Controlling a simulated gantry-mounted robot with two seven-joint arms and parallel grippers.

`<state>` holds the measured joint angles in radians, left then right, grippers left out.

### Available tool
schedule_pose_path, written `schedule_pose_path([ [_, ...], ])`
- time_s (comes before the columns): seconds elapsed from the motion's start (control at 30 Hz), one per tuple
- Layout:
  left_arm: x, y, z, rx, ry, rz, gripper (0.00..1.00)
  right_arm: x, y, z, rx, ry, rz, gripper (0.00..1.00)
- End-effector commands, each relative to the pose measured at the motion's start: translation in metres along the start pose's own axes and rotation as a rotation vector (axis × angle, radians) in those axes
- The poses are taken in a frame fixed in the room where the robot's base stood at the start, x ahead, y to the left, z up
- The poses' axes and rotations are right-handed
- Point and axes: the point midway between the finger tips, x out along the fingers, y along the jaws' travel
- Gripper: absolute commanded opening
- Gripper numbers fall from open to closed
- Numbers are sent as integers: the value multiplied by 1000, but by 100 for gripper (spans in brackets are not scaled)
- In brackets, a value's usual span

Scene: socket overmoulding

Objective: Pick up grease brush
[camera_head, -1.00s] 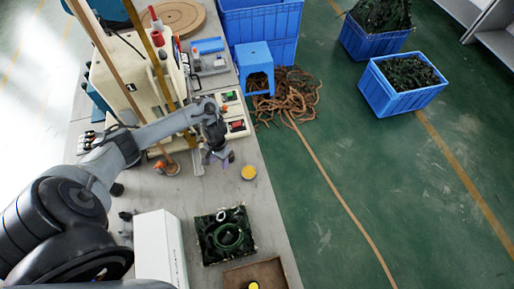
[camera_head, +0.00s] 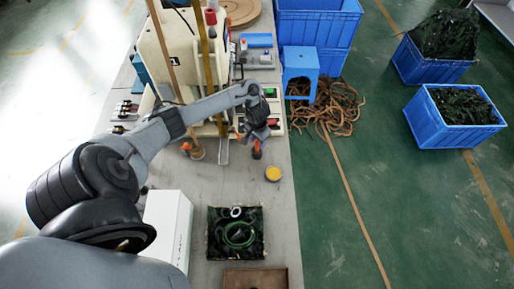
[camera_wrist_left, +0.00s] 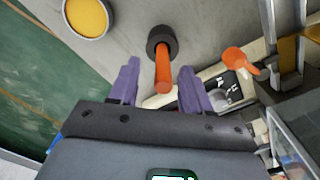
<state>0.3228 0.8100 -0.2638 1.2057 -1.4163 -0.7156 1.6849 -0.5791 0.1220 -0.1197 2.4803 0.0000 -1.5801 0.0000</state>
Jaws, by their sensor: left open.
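The grease brush, with an orange handle and a dark round end, shows in the left wrist view (camera_wrist_left: 163,70) and in the head view (camera_head: 257,153). In the left wrist view its handle reaches into the gap between the two purple fingers of my left gripper (camera_wrist_left: 160,85). The fingers are apart, with visible space on both sides of the handle. In the head view my left gripper (camera_head: 257,135) is just above the brush, partly covering it. A round tin of yellow grease (camera_head: 273,173) stands close by on the bench; it also shows in the left wrist view (camera_wrist_left: 88,16). My right gripper is out of view.
A cream machine (camera_head: 177,50) with upright posts stands behind my left arm. A control box with buttons (camera_head: 274,124) is beside the gripper. A dark tray holding a green ring (camera_head: 215,250) and a white box (camera_head: 168,230) are nearer. The bench's right edge is close.

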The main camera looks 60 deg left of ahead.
Motion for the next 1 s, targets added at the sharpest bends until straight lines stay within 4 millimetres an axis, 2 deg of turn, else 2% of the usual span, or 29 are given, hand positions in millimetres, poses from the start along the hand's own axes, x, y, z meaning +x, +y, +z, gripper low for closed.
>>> schedule_pose_path([
  [0.1, 19, -2, 2, -2, -4, 0, 48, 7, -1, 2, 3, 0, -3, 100],
  [0.3, 40, -4, 1, -1, -2, -1, 48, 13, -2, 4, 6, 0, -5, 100],
  [0.63, 44, -4, 1, 0, -1, -1, 48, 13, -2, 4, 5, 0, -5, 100],
  [0.93, 44, -4, 1, 0, -1, -1, 4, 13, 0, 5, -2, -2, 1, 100],
  [1.0, 44, -4, 1, 0, -1, -1, 0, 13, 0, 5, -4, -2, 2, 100],
])
